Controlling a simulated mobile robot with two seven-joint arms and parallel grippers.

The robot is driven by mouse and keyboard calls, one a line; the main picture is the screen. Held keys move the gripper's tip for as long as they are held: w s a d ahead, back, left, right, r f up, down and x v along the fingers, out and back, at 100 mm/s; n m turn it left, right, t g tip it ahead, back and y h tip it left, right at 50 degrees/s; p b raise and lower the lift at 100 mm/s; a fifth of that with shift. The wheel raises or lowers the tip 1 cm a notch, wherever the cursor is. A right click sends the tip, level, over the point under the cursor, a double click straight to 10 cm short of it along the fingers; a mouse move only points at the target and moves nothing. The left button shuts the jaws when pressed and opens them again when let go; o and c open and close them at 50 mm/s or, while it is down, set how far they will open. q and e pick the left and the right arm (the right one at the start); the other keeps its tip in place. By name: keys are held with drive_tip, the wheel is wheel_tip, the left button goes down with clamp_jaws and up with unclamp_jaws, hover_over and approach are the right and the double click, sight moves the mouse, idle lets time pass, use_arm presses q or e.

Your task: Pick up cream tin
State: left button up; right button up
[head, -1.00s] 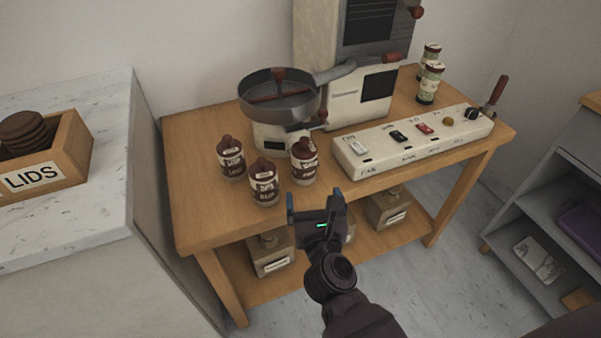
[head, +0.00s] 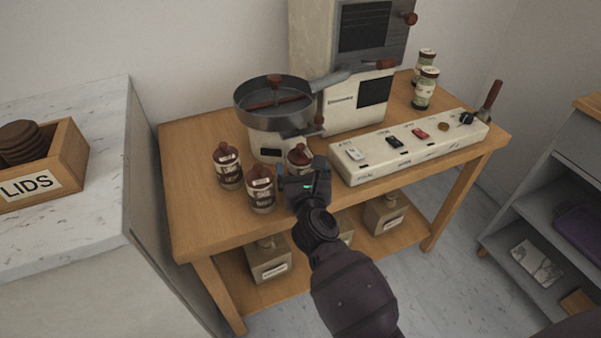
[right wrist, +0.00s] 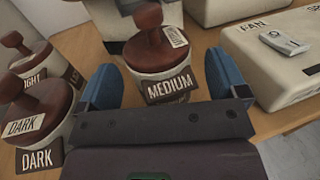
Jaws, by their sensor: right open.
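No label that I can read says cream. Three cream-bodied tins with brown knobbed lids stand on the wooden table: MEDIUM (right wrist: 150,50), DARK (right wrist: 38,115) and LIGHT (right wrist: 20,62) in the right wrist view. In the head view the MEDIUM tin (head: 299,156) is partly hidden by my right gripper (head: 307,176). My right gripper (right wrist: 161,78) is open, with its blue fingers on either side of the MEDIUM tin; I cannot tell whether they touch it. The other two tins (head: 227,168) (head: 260,190) stand to its left. My left gripper is not in view.
A roaster with a round pan (head: 275,105) stands behind the tins. A cream switch panel (head: 408,145) lies close to the right. Two green-and-cream cans (head: 425,88) stand at the back right. A LIDS box (head: 70,160) is on the left counter.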

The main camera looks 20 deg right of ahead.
drive_tip(key=shift+w+d, duration=0.15)
drive_tip(key=shift+w, duration=0.2)
drive_tip(key=c, duration=1.2)
drive_tip(key=shift+o, duration=0.2)
drive_tip(key=shift+r, duration=0.1)
